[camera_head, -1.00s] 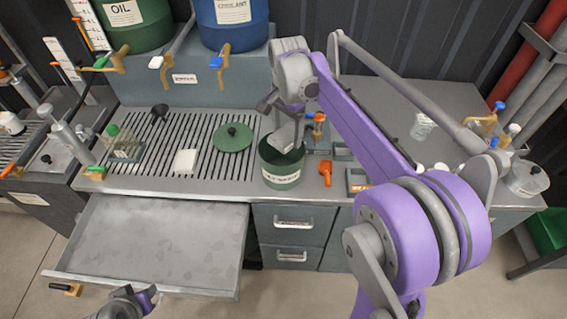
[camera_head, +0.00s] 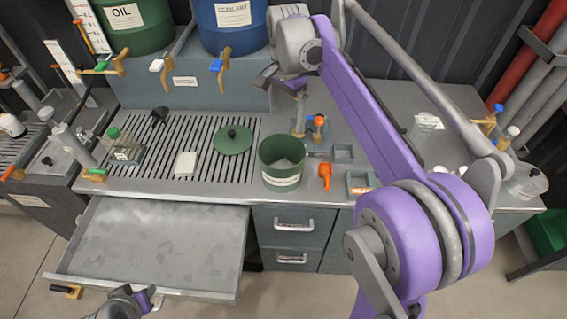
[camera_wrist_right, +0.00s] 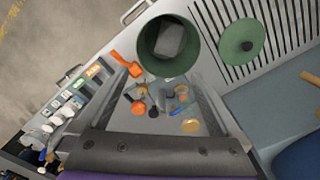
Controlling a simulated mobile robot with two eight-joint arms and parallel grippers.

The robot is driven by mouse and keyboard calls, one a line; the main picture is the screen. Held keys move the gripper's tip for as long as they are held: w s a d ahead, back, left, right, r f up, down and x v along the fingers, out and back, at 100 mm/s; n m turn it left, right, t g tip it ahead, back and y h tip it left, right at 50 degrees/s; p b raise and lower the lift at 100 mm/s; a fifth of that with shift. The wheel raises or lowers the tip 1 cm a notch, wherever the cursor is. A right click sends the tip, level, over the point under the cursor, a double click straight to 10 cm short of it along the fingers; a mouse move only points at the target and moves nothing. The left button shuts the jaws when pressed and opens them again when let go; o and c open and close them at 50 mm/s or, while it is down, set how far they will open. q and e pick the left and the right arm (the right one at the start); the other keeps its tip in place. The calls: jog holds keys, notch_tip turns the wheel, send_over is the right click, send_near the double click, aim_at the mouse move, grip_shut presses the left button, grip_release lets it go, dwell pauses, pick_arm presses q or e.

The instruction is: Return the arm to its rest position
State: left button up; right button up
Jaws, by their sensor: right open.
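My right arm (camera_head: 365,110) is purple and grey and reaches from the lower right over the bench. My right gripper (camera_head: 283,82) is above the bench's back part, up and behind the green pot (camera_head: 282,177). In the right wrist view the right gripper (camera_wrist_right: 160,75) has its fingers wide apart with nothing between them. A grey block (camera_wrist_right: 169,40) lies inside the pot, below the fingertips. The end of my left arm (camera_head: 130,302) shows at the bottom edge; its fingers cannot be made out.
A green lid (camera_head: 233,140) and a white block (camera_head: 186,164) lie on the slatted grate. An orange scoop (camera_head: 325,172) is right of the pot. A wide drawer (camera_head: 150,245) stands open and empty in front. An oil drum (camera_head: 130,25) and a coolant drum (camera_head: 232,25) stand behind.

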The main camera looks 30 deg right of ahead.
jog(key=shift+r, duration=1.9)
jog(key=s+a+f+n+t, duration=0.3)
jog(key=s+a+f+n, duration=0.2)
jog(key=s+f+n, duration=0.2)
jog(key=s+a+f+n+t, duration=0.3)
jog(key=s+a+f+n, duration=0.2)
jog(key=s+f, duration=0.6)
jog(key=f+n, duration=0.1)
jog(key=n, duration=0.1)
jog(key=shift+s+a+n, duration=0.15)
jog(key=shift+s+n, duration=0.15)
jog(key=shift+s, duration=0.1)
